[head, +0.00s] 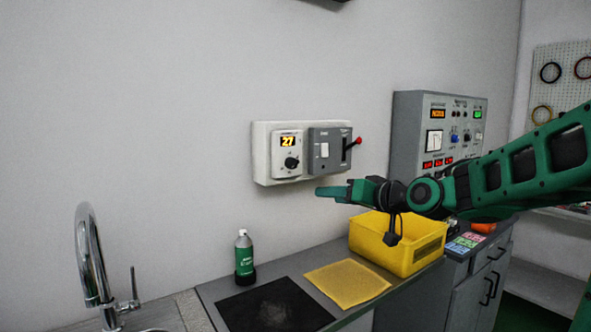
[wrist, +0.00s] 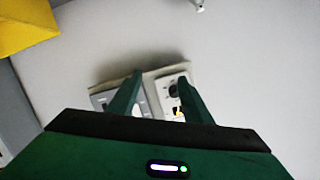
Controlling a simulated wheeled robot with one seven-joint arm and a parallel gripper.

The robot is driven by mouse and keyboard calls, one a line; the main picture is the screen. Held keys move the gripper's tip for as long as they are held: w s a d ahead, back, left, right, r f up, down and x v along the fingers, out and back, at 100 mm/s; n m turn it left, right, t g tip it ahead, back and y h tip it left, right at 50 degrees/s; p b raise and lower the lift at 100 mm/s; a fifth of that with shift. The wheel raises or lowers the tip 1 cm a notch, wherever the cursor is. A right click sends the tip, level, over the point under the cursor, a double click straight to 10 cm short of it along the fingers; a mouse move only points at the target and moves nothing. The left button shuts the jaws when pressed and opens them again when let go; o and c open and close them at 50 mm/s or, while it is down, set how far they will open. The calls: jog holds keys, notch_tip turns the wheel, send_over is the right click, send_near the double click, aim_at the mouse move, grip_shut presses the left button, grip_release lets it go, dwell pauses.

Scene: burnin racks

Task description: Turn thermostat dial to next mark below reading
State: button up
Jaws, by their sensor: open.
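The thermostat (head: 287,142) is a white unit on the left of a wall panel, with an orange display reading 27. Its black dial (head: 291,162) sits below the display, and its mark labels are too small to read. My gripper (head: 322,191) is below and to the right of the dial, apart from the panel. In the wrist view the thermostat (wrist: 172,79) and dial (wrist: 178,88) show upside down between the open fingers of my gripper (wrist: 160,88), nearer the right finger. The fingers are empty and hide part of the panel.
A grey switch unit (head: 324,150) with a red-knobbed lever (head: 357,141) adjoins the thermostat. A yellow bin (head: 413,262) stands on the counter below my arm. A green bottle (head: 244,258), yellow mat (head: 346,283) and tap (head: 90,255) are left. A grey control box (head: 408,130) is right.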

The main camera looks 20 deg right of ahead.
jog(key=t+y, duration=0.1)
jog(key=t, duration=0.1)
send_near(296, 164)
jog(key=v, duration=0.2)
jog(key=shift+y, duration=0.3)
jog(key=x, duration=1)
jog(key=shift+w+f, duration=0.2)
jog(key=shift+w, duration=0.25)
